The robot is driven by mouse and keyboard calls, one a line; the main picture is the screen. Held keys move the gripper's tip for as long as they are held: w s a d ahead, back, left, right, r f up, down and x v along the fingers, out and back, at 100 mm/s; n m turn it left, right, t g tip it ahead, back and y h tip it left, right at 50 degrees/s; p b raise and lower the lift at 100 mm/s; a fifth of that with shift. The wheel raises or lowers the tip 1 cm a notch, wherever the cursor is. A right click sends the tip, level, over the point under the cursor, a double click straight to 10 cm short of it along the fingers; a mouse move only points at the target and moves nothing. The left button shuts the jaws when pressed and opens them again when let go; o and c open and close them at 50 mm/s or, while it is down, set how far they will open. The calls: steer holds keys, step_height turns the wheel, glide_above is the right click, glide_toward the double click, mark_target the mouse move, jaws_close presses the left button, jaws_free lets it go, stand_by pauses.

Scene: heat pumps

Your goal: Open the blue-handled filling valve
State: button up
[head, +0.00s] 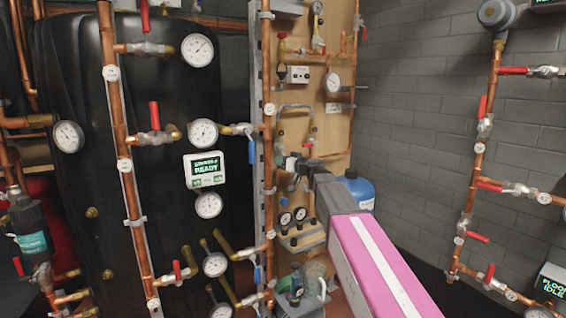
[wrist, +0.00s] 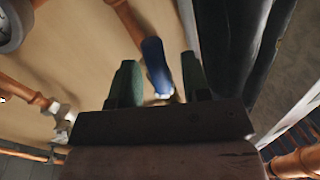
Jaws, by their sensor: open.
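A blue valve handle (wrist: 157,65) shows in the wrist view, running lengthwise between the two dark green fingers of my gripper (wrist: 160,76). The fingers are open, with a gap on each side of the handle; I cannot tell whether either one touches it. The handle's lower end meets a small metal valve part, mostly hidden behind my gripper. In the head view my gripper (head: 291,168) is at the wooden panel, just right of the vertical strut. A small blue patch (head: 279,158) beside it looks like the same handle.
Other blue handles (head: 252,150) sit left of the strut (head: 259,100). Copper pipes and gauges (head: 203,131) crowd the black tank (head: 75,200). A blue container (head: 358,190) stands right of my arm. Red-handled valves (head: 485,110) line the grey block wall.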

steer(key=shift+w+a, duration=0.2)
steer(key=shift+c, duration=0.2)
jaws_close()
steer(key=shift+w+d+n, duration=0.25)
steer(key=shift+d+n, duration=0.15)
steer(key=shift+n, duration=0.6)
steer(key=shift+o, duration=0.2)
jaws_free()
